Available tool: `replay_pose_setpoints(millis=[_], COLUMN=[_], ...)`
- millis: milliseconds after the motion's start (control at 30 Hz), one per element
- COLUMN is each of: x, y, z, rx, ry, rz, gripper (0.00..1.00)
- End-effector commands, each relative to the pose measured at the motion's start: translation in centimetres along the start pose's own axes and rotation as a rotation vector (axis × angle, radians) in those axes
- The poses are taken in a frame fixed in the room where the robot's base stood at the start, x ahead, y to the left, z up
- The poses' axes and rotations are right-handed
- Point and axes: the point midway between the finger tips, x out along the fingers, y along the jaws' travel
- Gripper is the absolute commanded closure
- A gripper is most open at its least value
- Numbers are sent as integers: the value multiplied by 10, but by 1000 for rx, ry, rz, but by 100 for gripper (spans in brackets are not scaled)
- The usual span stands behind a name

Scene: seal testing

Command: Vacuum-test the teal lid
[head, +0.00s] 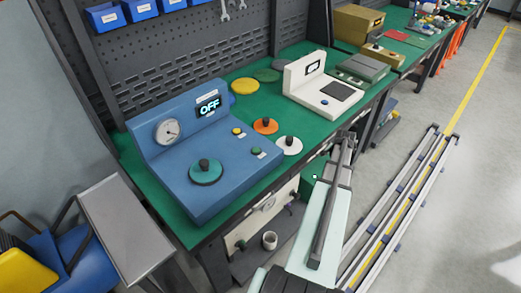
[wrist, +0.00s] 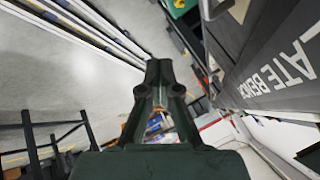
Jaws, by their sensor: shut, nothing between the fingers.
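The tester has a round gauge (head: 168,130), a display (head: 208,106) reading OFF, a yellow button (head: 237,131) and a green button (head: 256,150). My gripper (wrist: 160,72) is shut and empty in the wrist view. It is off the front side of the bench, apart from the lid and the tester. The lid is not seen in the wrist view.
An orange lid (head: 265,125) and a white lid (head: 289,144) with black knobs lie right of the tester. Flat discs (head: 267,75) lie behind them. A white scale-like device (head: 325,92) stands further right. A grey side table (head: 128,225) is at the left.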

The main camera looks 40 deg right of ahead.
Motion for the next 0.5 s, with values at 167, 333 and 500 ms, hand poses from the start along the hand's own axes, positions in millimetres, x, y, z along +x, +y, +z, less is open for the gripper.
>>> replay_pose_setpoints(millis=[167, 333, 500], x=[-53, -112, -162], y=[-46, -83, -106], z=[-29, -3, 41], rx=[219, 529, 777], ry=[-34, -193, -366], rz=[-47, -31, 45], gripper=[100, 100, 100])
